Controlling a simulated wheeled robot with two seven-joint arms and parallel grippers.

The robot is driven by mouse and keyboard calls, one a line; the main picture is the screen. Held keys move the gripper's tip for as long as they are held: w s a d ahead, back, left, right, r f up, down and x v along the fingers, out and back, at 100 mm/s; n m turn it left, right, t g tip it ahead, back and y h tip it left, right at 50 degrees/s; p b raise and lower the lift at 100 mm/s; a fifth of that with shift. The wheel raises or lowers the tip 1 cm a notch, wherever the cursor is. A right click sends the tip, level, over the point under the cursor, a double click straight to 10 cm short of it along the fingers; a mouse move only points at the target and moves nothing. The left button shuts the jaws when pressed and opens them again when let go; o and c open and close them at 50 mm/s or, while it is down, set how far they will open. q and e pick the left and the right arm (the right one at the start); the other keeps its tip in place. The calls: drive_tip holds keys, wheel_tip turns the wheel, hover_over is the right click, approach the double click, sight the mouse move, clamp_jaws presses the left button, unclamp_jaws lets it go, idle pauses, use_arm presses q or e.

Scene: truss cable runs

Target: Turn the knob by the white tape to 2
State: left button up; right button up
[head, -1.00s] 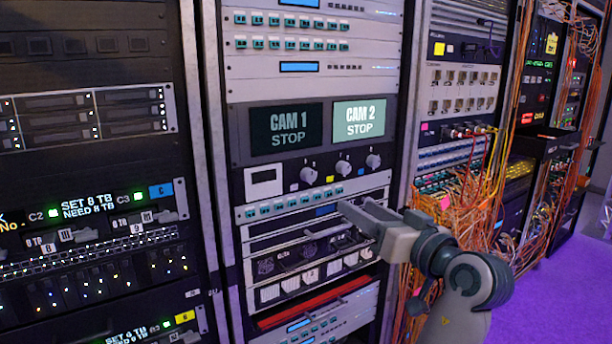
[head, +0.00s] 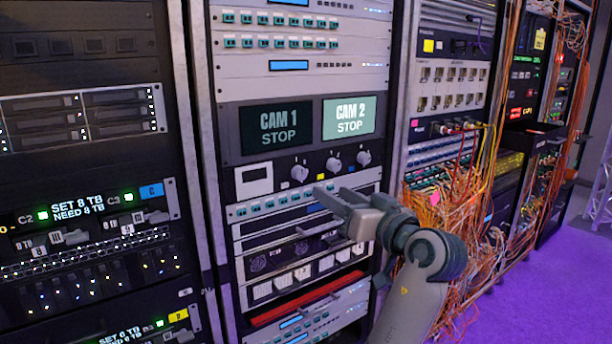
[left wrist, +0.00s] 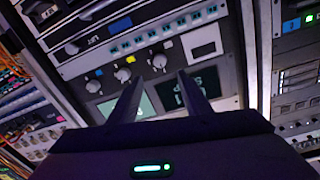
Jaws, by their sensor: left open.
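Three pale knobs sit in a row below the CAM 1 and CAM 2 screens. The left knob (head: 299,172) has a small white tape (head: 285,185) at its lower left. In the left wrist view, where the panel looks upside down, this knob (left wrist: 159,61) is the right one, with the white tape (left wrist: 168,44) above it. My left gripper (head: 328,193) is open and empty, in front of the panel just below the knobs. In the left wrist view its fingertips (left wrist: 162,76) point toward the white-tape knob, apparently without touching it. The knob's pointer setting is too small to read. My right gripper is out of view.
The middle knob (head: 333,163) has a yellow tape (head: 320,177), and the right knob (head: 363,157) is close beside it. A row of teal buttons (head: 270,205) runs under the knobs. Loose orange cables (head: 450,190) hang at the right rack.

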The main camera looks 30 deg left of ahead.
sight(302, 175)
use_arm(q)
drive_tip(key=p+x, duration=0.1)
drive_tip(key=x, duration=0.9)
drive_tip(key=shift+a+p, duration=0.15)
drive_tip(key=shift+p, duration=0.25)
drive_tip(key=shift+x, duration=0.9)
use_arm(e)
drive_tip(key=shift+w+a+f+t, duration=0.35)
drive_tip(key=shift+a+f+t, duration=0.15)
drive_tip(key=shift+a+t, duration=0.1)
use_arm(q)
drive_tip(key=shift+c, duration=0.6)
drive_tip(key=c, duration=0.9)
